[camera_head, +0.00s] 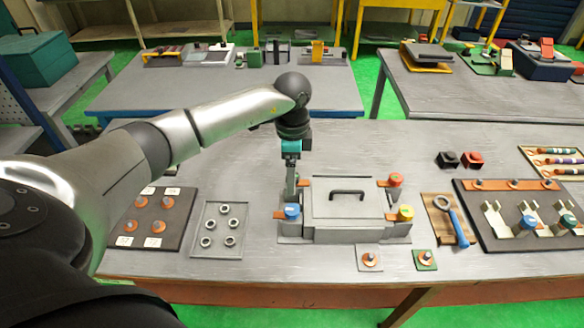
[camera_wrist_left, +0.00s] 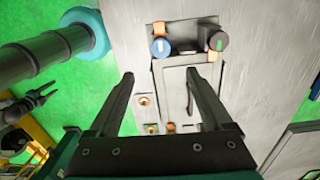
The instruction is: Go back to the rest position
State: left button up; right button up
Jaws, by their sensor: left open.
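My left gripper (camera_head: 291,190) points down beside the left end of a grey box (camera_head: 347,229) on the table. In the left wrist view, the gripper (camera_wrist_left: 160,76) is open, with nothing between its fingers. The box has a dark handle (camera_head: 347,193) on its lid. The back left corner is partly hidden by the gripper. My right gripper is not seen in the head view.
A dark board (camera_head: 125,232) with several copper-coloured parts and a tray (camera_head: 204,251) of nuts lie left. Right are a blue ring-ended tool (camera_head: 455,225) and a fixture board (camera_head: 496,239). Two small plates (camera_head: 369,266) (camera_head: 424,268) lie in front.

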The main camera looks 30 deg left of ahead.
pick_arm(q)
jog(key=shift+r, duration=0.8)
